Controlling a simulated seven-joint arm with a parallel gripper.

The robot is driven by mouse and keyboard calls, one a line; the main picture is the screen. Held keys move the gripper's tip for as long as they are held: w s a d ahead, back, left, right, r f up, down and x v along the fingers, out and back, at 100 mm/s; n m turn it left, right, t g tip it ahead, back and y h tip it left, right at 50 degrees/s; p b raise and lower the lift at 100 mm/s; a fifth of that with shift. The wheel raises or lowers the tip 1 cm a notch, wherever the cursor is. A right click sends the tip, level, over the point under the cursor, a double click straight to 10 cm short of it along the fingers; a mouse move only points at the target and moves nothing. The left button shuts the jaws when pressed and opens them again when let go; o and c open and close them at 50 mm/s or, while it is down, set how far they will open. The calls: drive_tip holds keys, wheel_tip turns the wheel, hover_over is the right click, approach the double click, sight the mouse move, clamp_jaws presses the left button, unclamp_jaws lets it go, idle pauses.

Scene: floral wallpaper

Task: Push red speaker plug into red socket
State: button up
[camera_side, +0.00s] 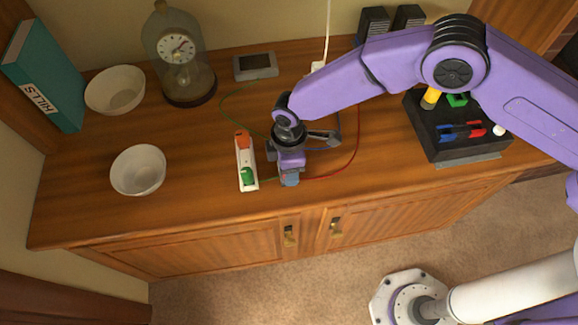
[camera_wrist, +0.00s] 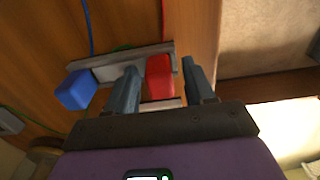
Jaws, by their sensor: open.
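In the wrist view, the red plug (camera_wrist: 160,80) stands in front of a grey metal strip, with a red cable above it. My gripper (camera_wrist: 158,66) is open, with one finger on each side of the red plug; I cannot tell whether either finger touches it. A blue plug (camera_wrist: 77,90) is farther left. In the side view, my gripper (camera_side: 289,178) is low over the cabinet top and hides the red plug; the red cable (camera_side: 357,140) ends beside it. A black box (camera_side: 425,125) on the right carries a red piece (camera_side: 476,132) and a blue piece (camera_side: 447,135). I cannot make out socket openings.
A white strip (camera_side: 241,160) with orange and green pieces lies just left of my gripper. Two white bowls (camera_side: 115,90) (camera_side: 138,170), a domed clock (camera_side: 180,60), a small grey device (camera_side: 255,66) and a teal book (camera_side: 45,75) stand farther left. The cabinet's front edge is close.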

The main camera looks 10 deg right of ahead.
clamp_jaws()
drive_tip(key=shift+r, duration=1.15)
idle(0.4)
drive_tip(key=shift+r, duration=2.4)
wheel_tip(320, 180, up, 12)
drive_tip(key=r, duration=0.1)
drive_tip(key=w+d, duration=0.2)
drive_tip(key=d, duration=4.5)
drive_tip(key=shift+s+f, duration=0.15)
drive_tip(key=shift+f, duration=1.15)
drive_tip(key=shift+s+f, duration=0.1)
drive_tip(key=shift+f, duration=1.15)
